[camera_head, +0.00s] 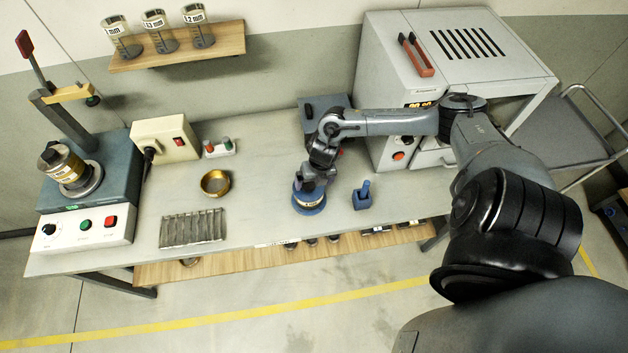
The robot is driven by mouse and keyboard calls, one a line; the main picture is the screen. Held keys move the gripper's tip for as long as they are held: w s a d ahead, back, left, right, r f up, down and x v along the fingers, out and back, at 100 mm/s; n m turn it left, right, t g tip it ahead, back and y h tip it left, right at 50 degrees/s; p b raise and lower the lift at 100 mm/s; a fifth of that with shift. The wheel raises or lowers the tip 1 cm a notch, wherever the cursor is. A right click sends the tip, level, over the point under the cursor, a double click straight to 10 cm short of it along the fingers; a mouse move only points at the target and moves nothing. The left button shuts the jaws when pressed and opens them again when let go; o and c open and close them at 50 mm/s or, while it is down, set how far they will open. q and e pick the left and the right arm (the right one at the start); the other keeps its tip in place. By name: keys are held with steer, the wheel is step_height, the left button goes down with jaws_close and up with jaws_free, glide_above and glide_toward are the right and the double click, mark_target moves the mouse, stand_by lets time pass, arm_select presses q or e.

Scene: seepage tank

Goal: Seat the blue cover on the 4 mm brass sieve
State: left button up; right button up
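A short round piece with blue parts and a pale, brass-toned labelled band (309,203) stands on the bench right of centre. Blue shows around its lower edge; its top is partly hidden by my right gripper (315,183), so I cannot tell the blue cover apart from the sieve under it. My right gripper points down right at the top of this piece, and its fingers are too small and dark to tell whether they grip. An open brass pan or sieve (215,183) stands to the left, its size not readable. My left gripper is out of view.
A blue block holder (362,196) stands close right of the gripper. A ridged metal rack (192,229) lies front left. A shaker (88,190) carrying a brass sieve stack (65,165) stands far left. An oven (440,80) stands behind right. Bench between pan and gripper is clear.

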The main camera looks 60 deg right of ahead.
mark_target(319, 188)
step_height(319, 188, up, 11)
steer(key=s, duration=0.1)
steer(key=shift+s+f, duration=0.2)
steer(key=shift+s, duration=0.2)
steer(key=shift+d, duration=0.1)
stand_by(0.3)
